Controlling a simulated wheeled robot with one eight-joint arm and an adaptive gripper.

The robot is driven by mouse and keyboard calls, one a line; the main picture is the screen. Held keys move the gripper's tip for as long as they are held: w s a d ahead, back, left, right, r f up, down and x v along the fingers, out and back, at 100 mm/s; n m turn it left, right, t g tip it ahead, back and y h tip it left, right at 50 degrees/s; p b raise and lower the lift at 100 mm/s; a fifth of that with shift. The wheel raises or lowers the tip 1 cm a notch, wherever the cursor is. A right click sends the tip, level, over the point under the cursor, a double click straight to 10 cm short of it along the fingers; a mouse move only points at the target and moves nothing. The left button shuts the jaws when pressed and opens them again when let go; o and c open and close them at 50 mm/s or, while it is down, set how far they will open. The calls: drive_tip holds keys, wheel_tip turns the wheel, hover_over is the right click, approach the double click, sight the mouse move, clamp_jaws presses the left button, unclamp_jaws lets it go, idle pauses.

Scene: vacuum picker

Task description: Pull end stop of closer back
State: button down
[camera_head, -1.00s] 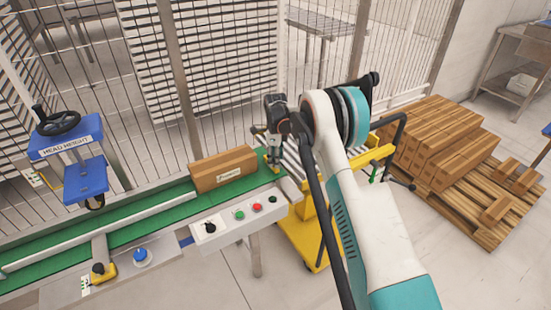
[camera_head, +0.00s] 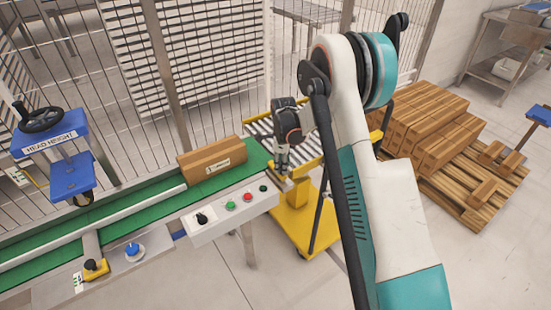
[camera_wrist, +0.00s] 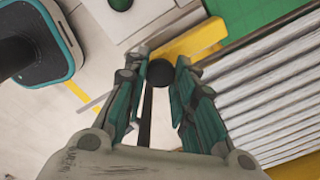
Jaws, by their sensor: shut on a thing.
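The end stop shows in the wrist view as a yellow bar (camera_wrist: 196,41) with a round black knob (camera_wrist: 160,73). My gripper (camera_wrist: 160,78) is shut on that knob, with one finger on each side of it. In the head view my gripper (camera_head: 282,170) points down at the right end of the closer's green belt (camera_head: 256,153). There its fingers largely hide the knob and the end stop. A cardboard box (camera_head: 211,159) lies on the belt, to the left of my gripper and apart from it.
A control panel (camera_head: 222,220) with coloured buttons fronts the belt. A yellow roller cart (camera_head: 292,222) stands at the belt's right end. Pallet boxes (camera_head: 424,115) are stacked at right. A wire fence (camera_head: 232,60) runs behind. The floor in front is clear.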

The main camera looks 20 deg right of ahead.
drive_tip(key=shift+s, duration=0.2)
drive_tip(key=c, duration=1.3)
unclamp_jaws()
drive_tip(key=shift+r, duration=0.1)
wheel_tip(320, 180, up, 12)
